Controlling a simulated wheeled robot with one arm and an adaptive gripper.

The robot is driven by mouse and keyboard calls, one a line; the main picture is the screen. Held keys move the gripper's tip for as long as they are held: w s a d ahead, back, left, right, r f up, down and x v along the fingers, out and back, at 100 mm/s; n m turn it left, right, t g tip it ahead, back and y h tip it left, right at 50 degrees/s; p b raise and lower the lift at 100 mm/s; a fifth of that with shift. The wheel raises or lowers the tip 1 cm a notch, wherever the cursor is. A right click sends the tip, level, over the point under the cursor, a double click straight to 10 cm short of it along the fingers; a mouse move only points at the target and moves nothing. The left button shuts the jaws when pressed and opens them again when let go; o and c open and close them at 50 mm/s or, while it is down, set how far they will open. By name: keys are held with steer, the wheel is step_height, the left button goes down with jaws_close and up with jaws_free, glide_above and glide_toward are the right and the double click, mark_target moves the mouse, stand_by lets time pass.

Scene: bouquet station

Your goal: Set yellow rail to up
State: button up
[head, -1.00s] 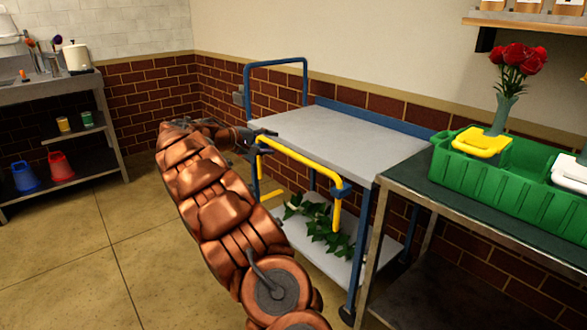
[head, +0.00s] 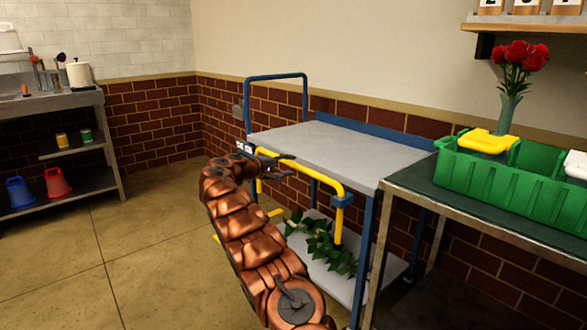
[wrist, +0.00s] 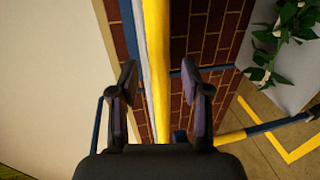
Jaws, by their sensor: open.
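The yellow rail (head: 318,173) is a bent tube on the near side of a blue-framed cart. Its crossbar lies just below the edge of the grey tabletop (head: 335,146). Its right leg hangs down past a blue bracket (head: 344,200); its left part is mostly hidden by my arm. My gripper (head: 287,164) is open at the crossbar's left half. In the wrist view the rail (wrist: 157,60) runs between the two open fingers (wrist: 160,82). I cannot tell whether either finger touches it.
A leafy green plant (head: 320,242) lies on the cart's lower shelf (head: 385,275). A dark-topped table (head: 425,185) with a green crate (head: 500,190) stands close at the right. Open floor (head: 150,260) lies left of my arm.

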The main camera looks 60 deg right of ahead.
steer(key=shift+x, duration=1.4)
jaws_close()
